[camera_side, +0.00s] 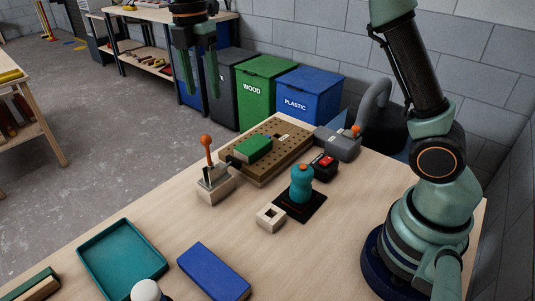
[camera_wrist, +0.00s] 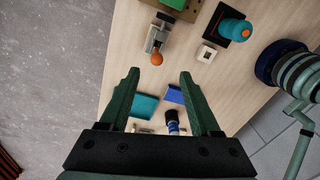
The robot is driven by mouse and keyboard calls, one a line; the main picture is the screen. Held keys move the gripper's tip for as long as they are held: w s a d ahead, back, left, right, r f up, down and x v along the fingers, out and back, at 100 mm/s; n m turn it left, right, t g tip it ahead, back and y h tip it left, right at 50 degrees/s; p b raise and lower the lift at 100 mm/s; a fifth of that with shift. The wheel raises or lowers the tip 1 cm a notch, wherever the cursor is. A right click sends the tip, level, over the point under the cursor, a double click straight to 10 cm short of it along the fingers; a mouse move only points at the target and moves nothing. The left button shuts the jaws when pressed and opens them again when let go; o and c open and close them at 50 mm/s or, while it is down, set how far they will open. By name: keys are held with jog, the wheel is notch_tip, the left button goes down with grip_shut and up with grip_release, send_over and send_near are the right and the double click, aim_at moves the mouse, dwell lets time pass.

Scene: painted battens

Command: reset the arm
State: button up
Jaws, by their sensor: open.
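My gripper (camera_side: 196,85) hangs high at the top of the side view, well above the bench and in front of the bins. Its two fingers are spread with nothing between them. In the wrist view the open fingers (camera_wrist: 160,75) point down over the bench edge. A green batten (camera_side: 254,149) lies on the brown pegboard (camera_side: 290,146). A blue batten (camera_side: 213,271) lies near the bench front, right of the teal tray (camera_side: 122,258), which is empty. A green and wood-coloured batten (camera_side: 36,285) shows partly at the lower left.
An orange-knobbed lever (camera_side: 207,160) stands beside the pegboard. A teal knobbed device (camera_side: 300,184) sits on a black pad, near a pale square block (camera_side: 270,218). A red-topped switch (camera_side: 325,163) and a grey device (camera_side: 340,143) stand behind. A white round top (camera_side: 146,290) shows at the bottom.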

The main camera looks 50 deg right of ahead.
jog(key=shift+r, duration=0.1)
jog(key=s+d+r+m+t, duration=0.3)
jog(key=s+d+m, duration=0.2)
jog(key=s+m, duration=0.45)
jog(key=s+d+f+m+t, duration=0.3)
jog(key=s+f+m, duration=0.2)
jog(key=s+m, duration=0.3)
jog(key=m, duration=0.3)
jog(key=shift+s+d, duration=0.15)
jog(key=shift+s, duration=0.15)
